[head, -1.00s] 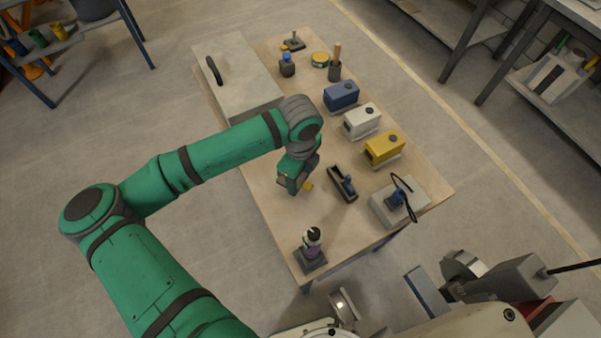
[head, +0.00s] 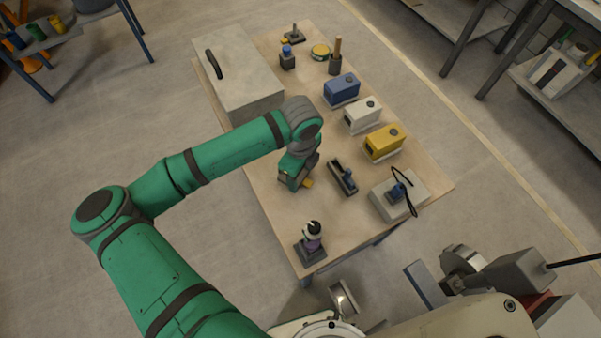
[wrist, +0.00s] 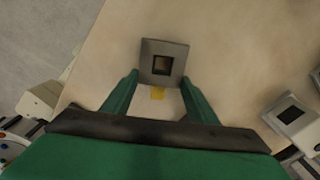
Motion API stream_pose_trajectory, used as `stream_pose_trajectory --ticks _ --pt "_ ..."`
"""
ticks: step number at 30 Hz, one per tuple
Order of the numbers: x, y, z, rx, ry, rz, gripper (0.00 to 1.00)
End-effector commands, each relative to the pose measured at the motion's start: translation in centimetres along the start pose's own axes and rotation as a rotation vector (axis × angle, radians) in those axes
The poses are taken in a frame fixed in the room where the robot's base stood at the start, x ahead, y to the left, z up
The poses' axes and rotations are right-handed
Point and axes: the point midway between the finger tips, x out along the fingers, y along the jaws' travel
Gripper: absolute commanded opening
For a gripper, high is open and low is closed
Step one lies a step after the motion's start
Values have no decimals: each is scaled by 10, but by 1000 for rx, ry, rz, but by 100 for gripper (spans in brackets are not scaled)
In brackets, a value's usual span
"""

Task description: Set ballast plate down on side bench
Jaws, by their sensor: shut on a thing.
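The ballast plate appears to be the grey square piece with a dark square hollow (wrist: 163,62) in the wrist view. It lies between the tips of my gripper (wrist: 160,77), which is shut on it. A small yellow patch shows just below it between the fingers; I cannot tell what it belongs to. In the head view my gripper (head: 302,182) points down over the left middle of the side bench (head: 270,205), and the plate is mostly hidden there. I cannot tell whether the plate touches the bench top.
Blue (head: 341,89), white (head: 361,115) and yellow (head: 382,142) boxes line the right side. A dark-based stand (head: 312,245) is near the front corner. A large grey box (head: 240,75) stands behind left.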

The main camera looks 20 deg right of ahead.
Motion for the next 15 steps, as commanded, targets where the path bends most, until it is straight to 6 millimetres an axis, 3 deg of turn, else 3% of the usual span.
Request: stream_pose_trajectory --ticks 15 --pt "4 0 -2 2 1 0 30"
